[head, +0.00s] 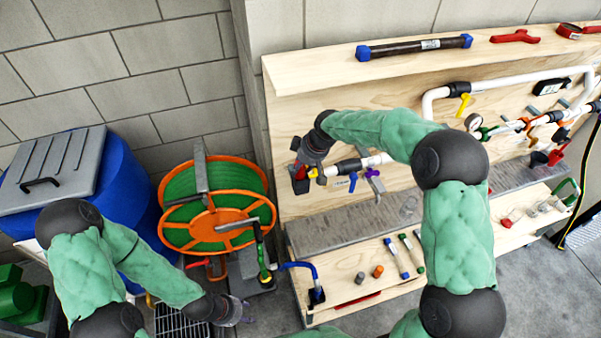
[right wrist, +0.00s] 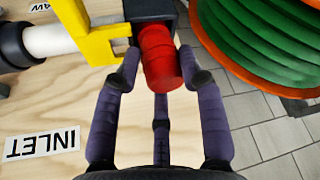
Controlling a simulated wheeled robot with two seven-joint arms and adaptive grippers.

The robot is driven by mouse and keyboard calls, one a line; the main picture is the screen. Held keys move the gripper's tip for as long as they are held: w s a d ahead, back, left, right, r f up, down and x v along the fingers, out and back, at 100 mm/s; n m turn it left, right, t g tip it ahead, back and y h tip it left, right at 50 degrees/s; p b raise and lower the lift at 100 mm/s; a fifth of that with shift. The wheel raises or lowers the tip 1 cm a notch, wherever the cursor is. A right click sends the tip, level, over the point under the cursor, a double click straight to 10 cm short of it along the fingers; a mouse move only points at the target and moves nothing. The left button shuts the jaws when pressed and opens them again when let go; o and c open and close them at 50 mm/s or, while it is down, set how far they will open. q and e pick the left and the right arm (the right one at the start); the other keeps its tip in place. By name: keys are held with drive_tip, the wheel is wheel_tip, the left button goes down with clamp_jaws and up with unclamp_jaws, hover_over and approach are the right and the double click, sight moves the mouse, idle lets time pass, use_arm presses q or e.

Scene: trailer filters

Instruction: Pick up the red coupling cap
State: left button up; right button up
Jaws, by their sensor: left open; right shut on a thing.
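The red coupling cap (right wrist: 160,58) is a red cylinder at the top centre of the right wrist view, against a dark square fitting (right wrist: 152,14) at the pipe's end. My right gripper (right wrist: 165,80) is shut on the cap, with fingers on both sides of it and one behind. My left gripper (head: 241,312) is open and empty, low beside the hose reel stand.
A yellow valve handle (right wrist: 95,38) stands close left of the cap. The green hose reel (head: 212,206) is left of the panel. A wooden shelf (head: 345,262) with small fittings and a blue-ended hose (head: 299,266) lies below.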

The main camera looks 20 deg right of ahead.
drive_tip(key=shift+r, duration=0.4)
wheel_tip(320, 180, up, 3)
drive_tip(key=shift+s+r+p, duration=0.1)
drive_tip(key=shift+s+p, duration=0.05)
drive_tip(key=shift+p, duration=0.95)
drive_tip(key=s+r+p, duration=0.1)
drive_tip(key=s+r, duration=0.3)
drive_tip(key=s, duration=0.3)
drive_tip(key=s+d+r+p, duration=0.1)
drive_tip(key=s+r, duration=0.4)
drive_tip(key=s, duration=0.1)
drive_tip(key=shift+s, duration=0.35)
